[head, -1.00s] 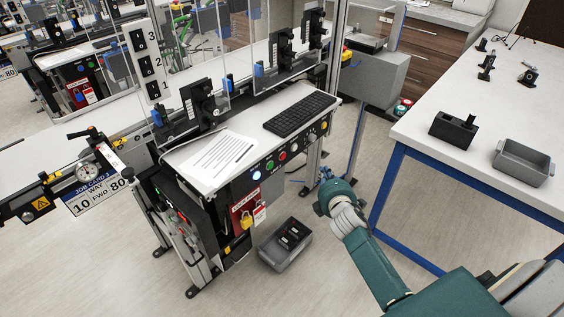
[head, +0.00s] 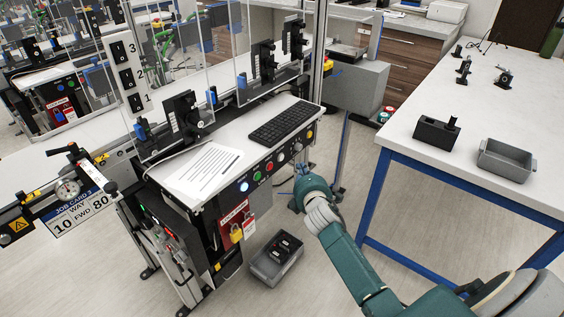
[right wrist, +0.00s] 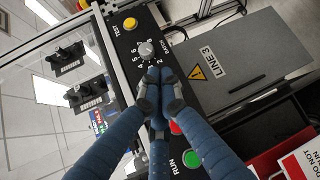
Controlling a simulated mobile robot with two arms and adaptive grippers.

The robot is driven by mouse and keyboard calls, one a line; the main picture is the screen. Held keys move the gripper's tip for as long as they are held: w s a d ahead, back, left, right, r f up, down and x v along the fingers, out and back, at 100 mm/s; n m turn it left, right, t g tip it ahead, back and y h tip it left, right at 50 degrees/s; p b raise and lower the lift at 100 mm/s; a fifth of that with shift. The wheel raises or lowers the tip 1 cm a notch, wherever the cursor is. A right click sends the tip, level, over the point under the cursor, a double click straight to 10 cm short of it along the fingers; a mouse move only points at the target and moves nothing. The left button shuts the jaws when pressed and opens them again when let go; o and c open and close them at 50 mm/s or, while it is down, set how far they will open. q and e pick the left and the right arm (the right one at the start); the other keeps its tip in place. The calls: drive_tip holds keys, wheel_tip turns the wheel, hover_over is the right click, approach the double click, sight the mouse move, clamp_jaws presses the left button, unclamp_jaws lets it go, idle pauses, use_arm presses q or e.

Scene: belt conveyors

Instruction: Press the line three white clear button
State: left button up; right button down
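The line three station's button panel (head: 275,164) runs along the front edge of its desk. A lit bluish-white button (head: 244,186) is at its left end, beside a green button (head: 257,177) and a red button (head: 269,167). Labels are too small to read in the head view. My right gripper (head: 303,170) is in front of the panel's right part, apart from the white button. In the right wrist view its fingertips (right wrist: 160,76) are together and empty, over the panel near the BATCH knob (right wrist: 146,49). The white button is not visible there. My left gripper is not in view.
A yellow TEST button (right wrist: 130,24) and a green RUN button (right wrist: 192,159) flank the fingers. A LINE 3 label (right wrist: 212,62) is on the cabinet. A keyboard (head: 283,121) and paper (head: 205,166) lie on the desk. A grey bin (head: 276,260) stands below.

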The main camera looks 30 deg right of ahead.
sight(282, 158)
drive_tip(key=w, duration=0.1)
drive_tip(key=w+a+b, duration=0.1)
drive_tip(key=w, duration=0.2)
drive_tip(key=shift+a, duration=0.35)
drive_tip(key=shift+w+b, duration=0.1)
drive_tip(key=shift+b, duration=0.2)
idle(0.9)
drive_tip(key=shift+w+a, duration=0.15)
drive_tip(key=shift+w, duration=0.2)
drive_tip(key=shift+w+a, duration=0.15)
drive_tip(key=shift+w, duration=0.2)
idle(0.5)
drive_tip(key=shift+s, duration=0.1)
drive_tip(key=shift+s+d+p, duration=0.3)
drive_tip(key=shift+s+p, duration=0.05)
drive_tip(key=shift+s, duration=0.3)
